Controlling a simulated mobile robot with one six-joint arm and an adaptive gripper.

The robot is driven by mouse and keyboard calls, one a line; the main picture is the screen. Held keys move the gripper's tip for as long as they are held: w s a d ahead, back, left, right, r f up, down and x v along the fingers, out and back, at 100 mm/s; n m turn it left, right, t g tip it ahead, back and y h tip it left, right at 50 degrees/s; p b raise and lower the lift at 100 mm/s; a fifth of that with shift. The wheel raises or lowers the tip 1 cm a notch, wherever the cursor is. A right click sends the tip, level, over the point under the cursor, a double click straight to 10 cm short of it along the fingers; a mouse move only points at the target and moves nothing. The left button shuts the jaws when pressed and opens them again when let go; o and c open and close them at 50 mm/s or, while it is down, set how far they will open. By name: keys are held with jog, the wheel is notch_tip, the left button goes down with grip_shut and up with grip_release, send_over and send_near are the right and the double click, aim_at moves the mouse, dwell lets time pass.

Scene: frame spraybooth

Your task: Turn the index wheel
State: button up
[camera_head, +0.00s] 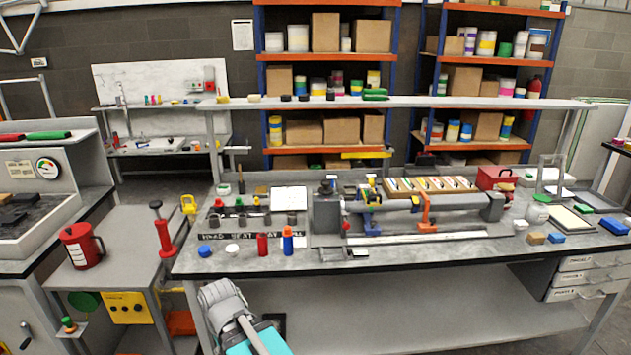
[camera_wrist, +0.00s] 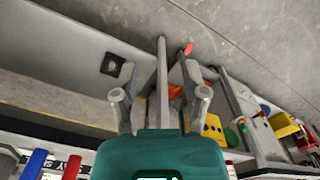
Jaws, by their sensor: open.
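My gripper (camera_wrist: 158,85) shows in the wrist view with its two fingers spread apart and nothing between them. In the head view my arm is at the bottom, left of centre, in front of the bench's front edge; the fingertips do not show there. A grey fixture with a long bar (camera_head: 425,204) and an orange clamp (camera_head: 426,212) stands on the bench, with a grey block (camera_head: 327,214) at its left end and a red knob beside it. I cannot make out with certainty which part is the index wheel. My gripper is apart from this fixture.
The workbench (camera_head: 225,261) carries a red bottle (camera_head: 262,245), a blue bottle with an orange cap (camera_head: 287,241) and several small jars. A side table at left holds a red can (camera_head: 80,246). An overhead shelf (camera_head: 400,102) spans the bench. The lower shelf (camera_head: 430,305) is mostly clear.

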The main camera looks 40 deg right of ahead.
jog(key=shift+w+d, duration=0.15)
jog(key=shift+w, duration=0.2)
